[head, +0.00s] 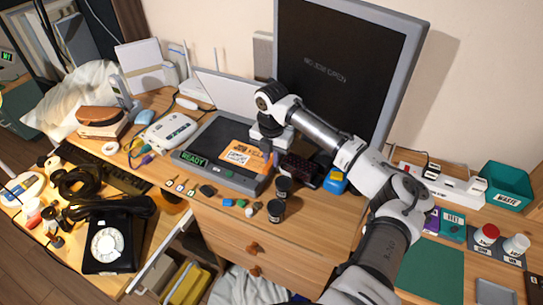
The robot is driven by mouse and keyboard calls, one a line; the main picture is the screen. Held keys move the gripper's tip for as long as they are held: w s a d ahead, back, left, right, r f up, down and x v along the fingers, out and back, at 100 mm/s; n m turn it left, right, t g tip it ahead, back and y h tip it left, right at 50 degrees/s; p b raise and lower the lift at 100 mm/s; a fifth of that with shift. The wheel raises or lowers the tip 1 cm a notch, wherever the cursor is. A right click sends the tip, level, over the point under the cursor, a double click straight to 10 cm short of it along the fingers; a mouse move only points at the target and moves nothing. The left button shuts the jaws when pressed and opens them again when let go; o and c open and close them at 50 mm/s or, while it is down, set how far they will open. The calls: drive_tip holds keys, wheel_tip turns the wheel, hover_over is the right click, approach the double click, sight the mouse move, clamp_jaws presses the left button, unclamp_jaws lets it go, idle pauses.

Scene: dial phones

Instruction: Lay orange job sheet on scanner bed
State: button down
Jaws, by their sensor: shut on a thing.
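The orange job sheet (238,158), with printing on it, is over the right part of the dark scanner bed (209,139). I cannot tell whether it touches the bed or is held just above it. My gripper (268,152) is at the sheet's right edge, pointing down and shut on the sheet; its fingertips are small and partly hidden. The scanner (233,176) is a grey flat unit with a green READY display at its front left. A white panel, seemingly its raised lid (226,90), stands behind it.
A big screen (345,75) reading NO JOB OPEN stands behind my arm. Dark jars (277,209) and small coloured blocks lie before the scanner. A white device (169,132) is left of it. A black dial phone (110,241) is at front left. A teal bin (508,186) is far right.

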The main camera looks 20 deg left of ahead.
drive_tip(key=c, duration=1.3)
unclamp_jaws()
